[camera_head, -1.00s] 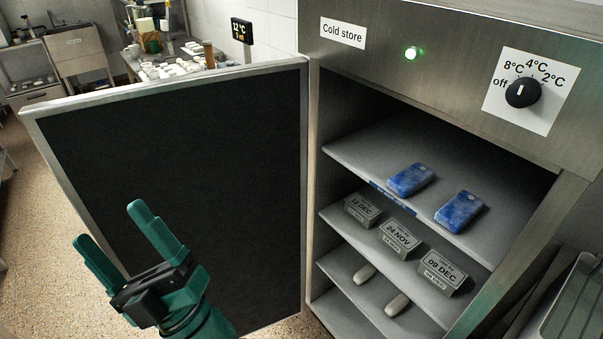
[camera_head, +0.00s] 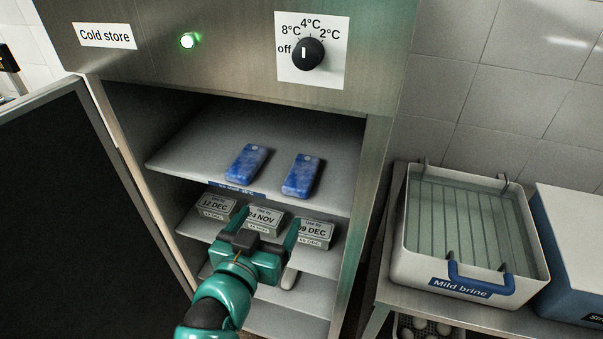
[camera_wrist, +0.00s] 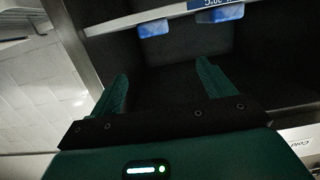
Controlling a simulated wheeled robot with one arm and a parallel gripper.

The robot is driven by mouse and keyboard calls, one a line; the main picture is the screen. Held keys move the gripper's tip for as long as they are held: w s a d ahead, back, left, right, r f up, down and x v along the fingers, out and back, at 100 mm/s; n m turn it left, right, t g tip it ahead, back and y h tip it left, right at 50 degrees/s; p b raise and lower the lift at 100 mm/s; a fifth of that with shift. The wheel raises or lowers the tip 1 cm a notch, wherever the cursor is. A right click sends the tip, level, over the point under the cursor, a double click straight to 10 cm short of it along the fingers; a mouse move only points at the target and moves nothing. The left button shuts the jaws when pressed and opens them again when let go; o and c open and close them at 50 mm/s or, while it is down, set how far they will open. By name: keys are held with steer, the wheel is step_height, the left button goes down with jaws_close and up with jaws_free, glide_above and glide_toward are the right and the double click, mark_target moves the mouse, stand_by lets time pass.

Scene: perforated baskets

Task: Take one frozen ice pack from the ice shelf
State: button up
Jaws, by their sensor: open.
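Two blue, frosty-looking ice packs lie flat on the top shelf (camera_head: 190,150) of the open cold store. The left ice pack (camera_head: 247,163) and the right ice pack (camera_head: 302,176) are side by side, with a gap between. A blue label strip (camera_head: 236,189) is on the shelf's front edge. My gripper (camera_head: 268,218) is open and empty, in front of the dated boxes and lower in the picture than the ice packs. In the wrist view, its fingers (camera_wrist: 162,72) are spread, and two blue packs (camera_wrist: 153,28) (camera_wrist: 220,13) show partly at the top.
Dated boxes (camera_head: 314,233) stand on the shelf below, partly hidden by my gripper. The open door (camera_head: 70,200) is at left. A Mild brine tub (camera_head: 420,266) stands on a table at right. The dial (camera_head: 307,54) and a lit green lamp (camera_head: 188,41) are above.

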steer(key=f, duration=0.1)
steer(key=p, duration=0.5)
glide_toward(298, 180)
steer(key=shift+g, duration=0.3)
steer(key=x, duration=0.5)
steer(key=shift+w+f, duration=0.15)
steer(key=shift+w, duration=0.2)
steer(key=shift+w+d+p, duration=0.15)
steer(key=shift+w+p, duration=0.25)
steer(key=shift+p, duration=0.05)
steer(key=p+x, duration=0.2)
steer(key=x, duration=0.1)
steer(key=shift+d+r, duration=0.1)
steer(key=shift+r, duration=0.25)
steer(key=shift+w+d+f+p, duration=0.15)
steer(key=shift+w+f+p, duration=0.15)
steer(key=shift+w, duration=0.35)
steer(key=c, duration=1.2)
